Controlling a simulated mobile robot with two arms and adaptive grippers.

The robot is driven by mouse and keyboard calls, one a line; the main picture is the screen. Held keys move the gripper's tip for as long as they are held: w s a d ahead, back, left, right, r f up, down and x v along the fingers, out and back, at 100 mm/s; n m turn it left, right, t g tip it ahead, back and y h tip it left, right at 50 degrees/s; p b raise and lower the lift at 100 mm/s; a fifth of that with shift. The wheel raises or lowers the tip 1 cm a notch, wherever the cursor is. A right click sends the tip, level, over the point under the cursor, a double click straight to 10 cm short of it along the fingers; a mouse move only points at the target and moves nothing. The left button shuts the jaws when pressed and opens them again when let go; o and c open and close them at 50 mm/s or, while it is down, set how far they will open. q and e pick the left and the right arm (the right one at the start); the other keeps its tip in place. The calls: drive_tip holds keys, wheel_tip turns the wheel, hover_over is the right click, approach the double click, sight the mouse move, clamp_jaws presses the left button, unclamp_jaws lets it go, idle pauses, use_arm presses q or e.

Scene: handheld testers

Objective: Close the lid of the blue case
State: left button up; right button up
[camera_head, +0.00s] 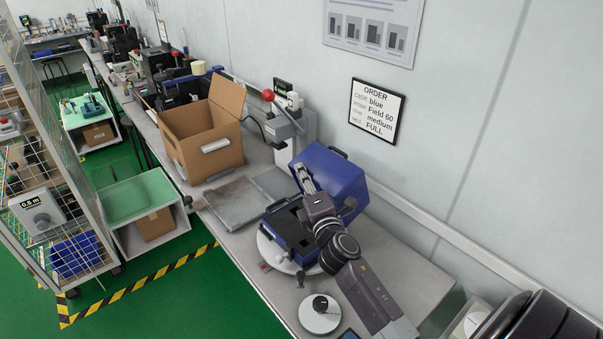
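The blue case stands open on a round pale turntable (270,254) on the bench. Its lid (336,179) is raised and leans back toward the wall. Its base (277,226) has a dark insert with cut-outs, partly hidden by my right arm. My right gripper (303,178) reaches over the base from the lower right, with its fingers in front of the lid's left part. Whether it touches the lid, and whether its fingers are open or shut, I cannot tell. My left gripper is not in view.
An open cardboard box (205,135) stands farther left on the bench, with a flat grey plate (232,203) beside the case. A press with a red knob (268,95) stands behind. A white disc with a black knob (320,314) lies in front. An order sign (376,111) hangs on the wall.

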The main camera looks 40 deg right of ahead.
drive_tip(key=shift+o, duration=0.9)
drive_tip(key=shift+d+f, duration=0.1)
drive_tip(key=shift+d, duration=0.1)
drive_tip(key=shift+a, duration=0.1)
drive_tip(key=r+v, duration=0.1)
drive_tip(key=v, duration=1)
drive_tip(key=shift+s+f, duration=0.45)
drive_tip(key=shift+a, duration=0.1)
